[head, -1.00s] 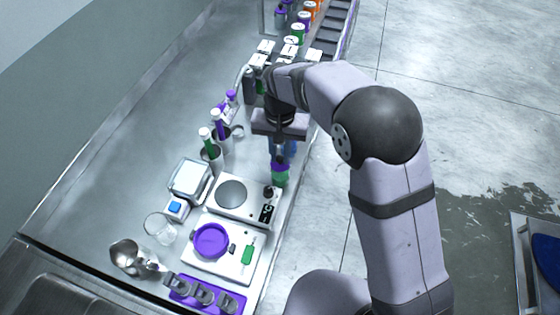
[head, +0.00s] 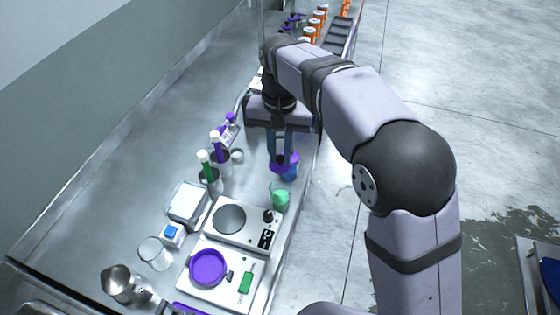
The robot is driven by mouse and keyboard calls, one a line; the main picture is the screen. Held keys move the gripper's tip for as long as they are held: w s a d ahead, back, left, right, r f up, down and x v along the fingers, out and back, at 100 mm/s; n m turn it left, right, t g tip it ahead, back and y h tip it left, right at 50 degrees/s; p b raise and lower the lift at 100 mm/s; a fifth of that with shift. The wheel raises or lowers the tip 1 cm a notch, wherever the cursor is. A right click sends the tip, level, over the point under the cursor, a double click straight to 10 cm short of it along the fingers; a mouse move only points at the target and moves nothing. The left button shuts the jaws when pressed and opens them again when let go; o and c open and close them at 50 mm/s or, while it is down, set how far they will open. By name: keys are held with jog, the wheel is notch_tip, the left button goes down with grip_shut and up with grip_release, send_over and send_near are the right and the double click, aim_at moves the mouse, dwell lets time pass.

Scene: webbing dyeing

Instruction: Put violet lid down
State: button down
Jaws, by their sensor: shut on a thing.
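My gripper (head: 283,158) is shut on the violet lid (head: 286,164), with its fingers pointing down. The lid is in the air, apart from the green jar (head: 280,198), which stands below it near the right edge of the bench. A blue thing (head: 290,174) shows partly just under the lid; the lid and fingers hide the rest of it.
A hot plate (head: 230,219) and a white scale with a violet dish (head: 208,267) stand in front. Cups with violet-capped and green tubes (head: 208,174), a white box (head: 187,202) and a glass beaker (head: 155,253) are to the left. The bench's left side is clear.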

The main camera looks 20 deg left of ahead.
jog(key=shift+w+a, duration=0.15)
jog(key=shift+a, duration=0.1)
jog(key=w+a+f+m, duration=0.1)
jog(key=w+a+f, duration=0.4)
jog(key=a+f, duration=0.45)
jog(key=shift+a+f+p, duration=0.2)
jog(key=shift+f+p, duration=0.15)
jog(key=shift+f, duration=1.1)
jog(key=shift+a+f+p, duration=0.2)
jog(key=shift+f+p, duration=0.2)
jog(key=shift+f, duration=1)
jog(key=shift+a+f+p, duration=0.2)
jog(key=shift+f+p, duration=0.15)
jog(key=shift+f, duration=1.1)
jog(key=shift+f, duration=0.1)
jog(key=shift+f, duration=0.15)
jog(key=c, duration=1.6)
grip_release()
jog(key=shift+c, duration=0.2)
